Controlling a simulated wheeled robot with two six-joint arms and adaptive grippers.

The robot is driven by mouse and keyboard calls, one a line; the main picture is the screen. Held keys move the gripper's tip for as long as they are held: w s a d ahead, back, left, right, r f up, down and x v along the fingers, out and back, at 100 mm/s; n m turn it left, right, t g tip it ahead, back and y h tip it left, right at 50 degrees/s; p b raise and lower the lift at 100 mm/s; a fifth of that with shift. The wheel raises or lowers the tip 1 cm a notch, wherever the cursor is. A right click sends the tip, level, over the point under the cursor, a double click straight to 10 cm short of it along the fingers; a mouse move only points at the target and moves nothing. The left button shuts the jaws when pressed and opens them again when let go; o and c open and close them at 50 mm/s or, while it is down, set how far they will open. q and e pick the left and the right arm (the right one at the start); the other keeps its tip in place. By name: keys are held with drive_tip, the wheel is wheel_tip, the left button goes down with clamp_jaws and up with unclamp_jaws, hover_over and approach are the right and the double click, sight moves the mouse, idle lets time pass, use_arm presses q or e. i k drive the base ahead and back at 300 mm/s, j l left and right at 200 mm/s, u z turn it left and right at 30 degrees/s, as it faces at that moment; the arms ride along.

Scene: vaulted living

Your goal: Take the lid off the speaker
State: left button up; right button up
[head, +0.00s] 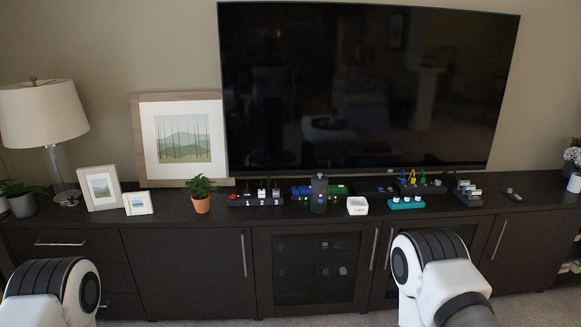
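My left and right arms show only as white and black links at the bottom left and bottom right, in front of the console. Neither gripper is in view.
The dark console (190,262) holds a potted plant (201,204), a black power strip (262,198), a white box (357,206), a teal strip (406,204), picture frames and a lamp (44,112). The television (365,85) stands behind.

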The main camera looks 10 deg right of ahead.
sight(321, 180)
drive_tip(key=i+l+z, duration=0.15)
drive_tip(key=i+l, duration=0.95)
drive_tip(key=k+l, duration=0.1)
drive_tip(key=l, duration=2)
